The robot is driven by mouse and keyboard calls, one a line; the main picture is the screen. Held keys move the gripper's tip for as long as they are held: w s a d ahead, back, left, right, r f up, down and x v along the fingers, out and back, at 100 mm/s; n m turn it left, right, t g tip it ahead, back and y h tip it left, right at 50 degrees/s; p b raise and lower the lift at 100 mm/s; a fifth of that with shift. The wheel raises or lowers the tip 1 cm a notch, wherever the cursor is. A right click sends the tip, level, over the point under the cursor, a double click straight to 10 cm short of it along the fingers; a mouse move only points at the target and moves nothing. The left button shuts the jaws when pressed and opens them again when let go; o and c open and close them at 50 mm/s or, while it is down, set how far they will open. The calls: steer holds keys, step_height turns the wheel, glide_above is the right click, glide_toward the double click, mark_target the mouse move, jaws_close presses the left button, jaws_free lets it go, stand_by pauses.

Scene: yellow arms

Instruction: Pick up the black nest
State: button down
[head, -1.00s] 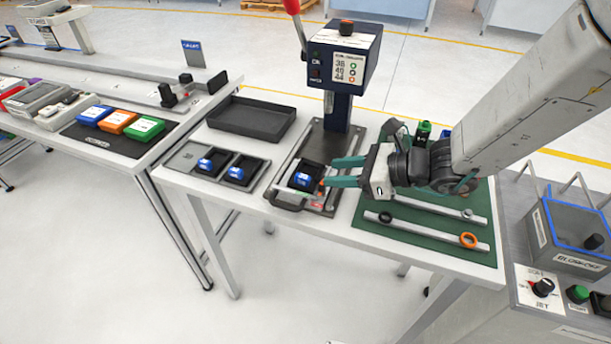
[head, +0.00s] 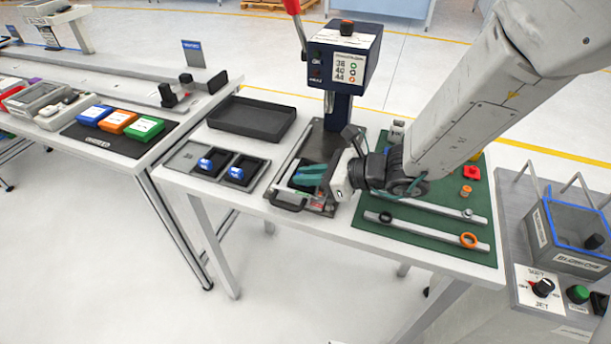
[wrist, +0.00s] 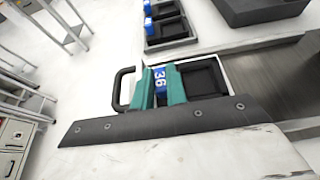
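The black nest (wrist: 207,78) is a dark square block with a blue end marked 36 (wrist: 160,85) in the wrist view. It sits in the press's slide tray; in the head view my fingers cover most of it. My gripper (head: 309,174) reaches down to it from the right. Its two teal fingers (wrist: 161,88) lie on either side of the blue end. No gap shows between them and the blue, so the gripper looks shut on it. The nest appears still down in the tray.
The blue press (head: 345,60) with a red lever stands behind the slide. A holder (head: 187,158) with two blue-tabbed blocks lies to the left, an empty dark tray (head: 253,118) behind it. A green mat (head: 380,235) with rails and small parts is at right. A black handle (wrist: 122,90) juts from the slide.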

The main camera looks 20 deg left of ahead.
steer(key=shift+r, duration=0.15)
step_height(320, 180, up, 8)
steer(key=shift+r, duration=0.15)
steer(key=shift+a+h, duration=0.1)
steer(key=shift+h, duration=0.2)
steer(key=shift+f+h, duration=0.5)
steer(key=shift+f, duration=3.4)
steer(key=shift+f, duration=0.5)
steer(key=c, duration=1.3)
jaws_free()
